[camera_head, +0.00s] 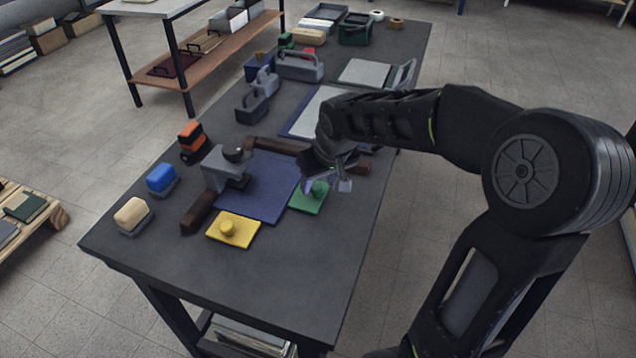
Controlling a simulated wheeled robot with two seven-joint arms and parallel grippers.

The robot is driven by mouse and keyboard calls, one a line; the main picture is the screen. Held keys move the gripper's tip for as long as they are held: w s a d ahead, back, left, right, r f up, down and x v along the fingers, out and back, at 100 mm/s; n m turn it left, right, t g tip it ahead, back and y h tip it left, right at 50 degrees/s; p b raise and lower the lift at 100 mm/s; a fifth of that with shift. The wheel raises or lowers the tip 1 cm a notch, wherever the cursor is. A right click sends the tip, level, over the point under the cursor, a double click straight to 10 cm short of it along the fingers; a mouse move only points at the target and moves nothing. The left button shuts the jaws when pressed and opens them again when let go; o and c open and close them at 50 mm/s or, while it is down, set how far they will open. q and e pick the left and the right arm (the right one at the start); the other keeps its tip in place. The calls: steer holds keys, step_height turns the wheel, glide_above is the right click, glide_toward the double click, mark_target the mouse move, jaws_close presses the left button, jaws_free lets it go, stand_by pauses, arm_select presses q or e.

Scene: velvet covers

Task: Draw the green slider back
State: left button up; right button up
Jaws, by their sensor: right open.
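The green slider (306,200) is a flat green plate with a small knob, lying at the right edge of a blue velvet panel (268,190) on the dark table. My right gripper (326,186) is open, its fingers down at the knob of the green slider. The fingers partly cover the knob, and I cannot tell whether they touch it. A yellow slider (233,229) with a round knob lies at the near edge of the blue panel. My left gripper is not in view.
A grey block with a dark ball (226,168) stands at the panel's left. Dark brown bars (197,213) lie beside the panel. Beige, blue (161,179) and orange (192,137) blocks line the left edge. Grey caddies and trays fill the far end. The near table corner is clear.

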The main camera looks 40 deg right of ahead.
steer(key=shift+w+f, duration=0.3)
steer(key=shift+f, duration=0.35)
jaws_close()
stand_by(1.0)
